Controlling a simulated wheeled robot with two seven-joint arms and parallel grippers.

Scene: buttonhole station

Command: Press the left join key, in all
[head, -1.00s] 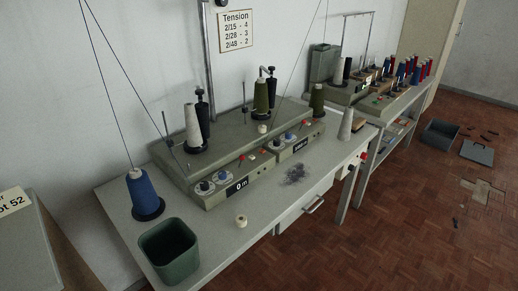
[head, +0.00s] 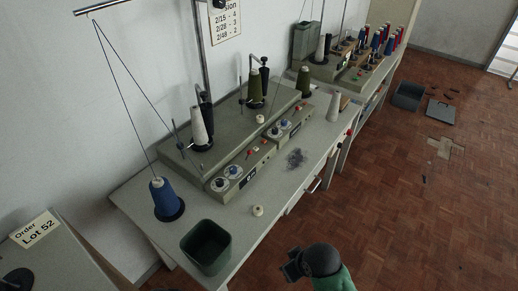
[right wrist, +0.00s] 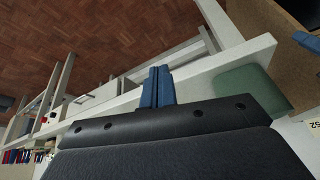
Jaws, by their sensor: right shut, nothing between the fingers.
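The joining machine (head: 185,172) stands on the grey bench against the wall. Its left unit has two dials (head: 220,184), a dark display (head: 247,178) and small coloured keys (head: 250,153) behind it. The key labels are too small to read, so I cannot tell which is the left join key. The right unit has similar dials (head: 272,132). My right gripper (head: 290,271) is in front of the bench, over the floor, apart from the machine. Its blue fingers (right wrist: 157,88) are shut and empty in the right wrist view. My left gripper is out of view.
A green bin (head: 228,250) and a blue cone (head: 162,197) stand at the bench's near end. A small cream spool (head: 257,210) and a dark thread tangle (head: 296,157) lie before the machine. Tall cones and a thread stand rise over it. The front strip is partly clear.

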